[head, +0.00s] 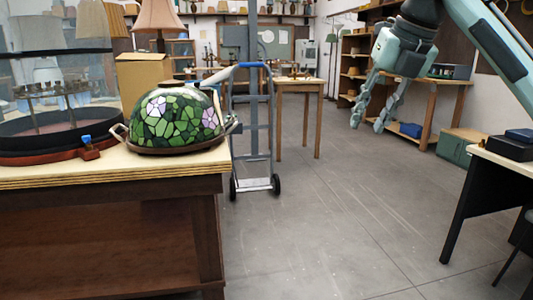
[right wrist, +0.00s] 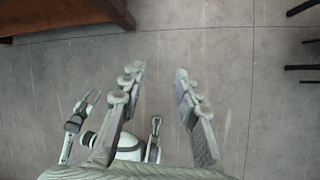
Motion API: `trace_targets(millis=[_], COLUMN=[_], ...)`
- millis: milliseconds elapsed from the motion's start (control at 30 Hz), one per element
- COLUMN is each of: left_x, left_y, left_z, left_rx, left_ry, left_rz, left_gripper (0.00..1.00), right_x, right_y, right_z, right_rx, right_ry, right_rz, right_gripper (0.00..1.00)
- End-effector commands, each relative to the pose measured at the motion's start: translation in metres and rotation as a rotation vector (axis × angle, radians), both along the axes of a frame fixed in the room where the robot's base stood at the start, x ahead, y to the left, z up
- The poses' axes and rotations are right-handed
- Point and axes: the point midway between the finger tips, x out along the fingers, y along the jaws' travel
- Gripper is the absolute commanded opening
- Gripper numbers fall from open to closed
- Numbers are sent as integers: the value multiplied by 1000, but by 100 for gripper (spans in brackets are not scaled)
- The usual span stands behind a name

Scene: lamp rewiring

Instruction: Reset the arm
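My right gripper (head: 368,112) hangs in the upper right of the head view, fingers pointing down, over open floor. It is open and empty. In the right wrist view its two fingers (right wrist: 158,88) stand apart with only grey floor between their tips. My left gripper is not in the head view. Parts of my own body show at the lower left of the right wrist view.
A wooden bench (head: 110,176) at left holds a stained-glass lampshade (head: 178,117) and a glass enclosure (head: 55,75). A hand truck (head: 256,130) stands behind. A dark desk (head: 498,155) is at right. The floor (head: 340,205) between is clear.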

Motion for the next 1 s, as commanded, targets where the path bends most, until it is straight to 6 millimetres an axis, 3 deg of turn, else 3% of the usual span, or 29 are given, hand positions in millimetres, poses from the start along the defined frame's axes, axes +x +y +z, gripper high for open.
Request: trace_targets(millis=[100, 367, 400, 567, 767, 867, 1000], left_x=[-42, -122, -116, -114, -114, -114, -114], left_y=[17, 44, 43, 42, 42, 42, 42], left_z=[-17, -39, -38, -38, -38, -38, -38], left_rx=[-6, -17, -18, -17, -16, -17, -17], left_ry=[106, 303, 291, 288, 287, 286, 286], left_rz=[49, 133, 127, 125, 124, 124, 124], left_gripper=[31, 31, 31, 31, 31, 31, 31], right_x=[0, 0, 5, 18, 27, 26, 11], right_y=[0, 0, 5, 18, 34, 43, 51], right_z=[0, 0, -21, -72, -151, -205, -297], right_rx=[0, 0, 23, 110, 240, 327, 477], right_ry=[0, 0, 18, 53, 112, 156, 234], right_rz=[0, 0, -41, -194, -435, -605, -929], right_gripper=[31, 31, 31, 31, 31, 31, 31])
